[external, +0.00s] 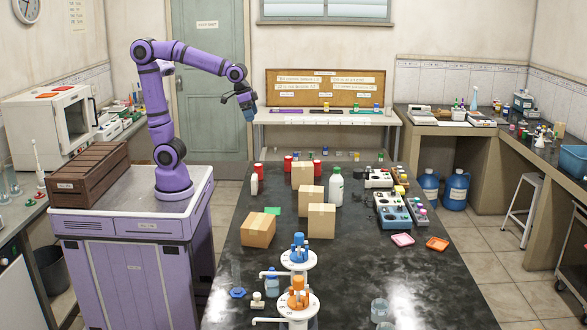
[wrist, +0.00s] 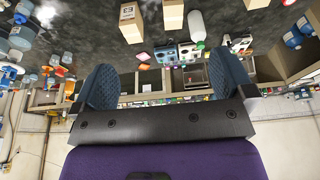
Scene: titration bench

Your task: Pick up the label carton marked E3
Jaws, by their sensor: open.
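In the wrist view, which is upside down, a tan carton (wrist: 132,27) at the top bears a white label that seems to read E3. By its place beside the others, it appears to be the front right carton (external: 321,221) in the external view, where no label is legible. Other plain cartons stand close by: one just behind it (external: 311,197), one farther back (external: 302,173) and one at the left (external: 258,230). My gripper (external: 248,108) is open and empty, high above the far left part of the black bench, well away from the cartons. Its two blue fingers (wrist: 161,88) are spread wide.
The black bench (external: 350,290) has clear room at its front right. A white bottle (external: 335,188) stands right of the cartons. Tall dispensers (external: 298,300) stand in front. Meters (external: 391,211) and pink and orange trays (external: 403,240) lie at the right.

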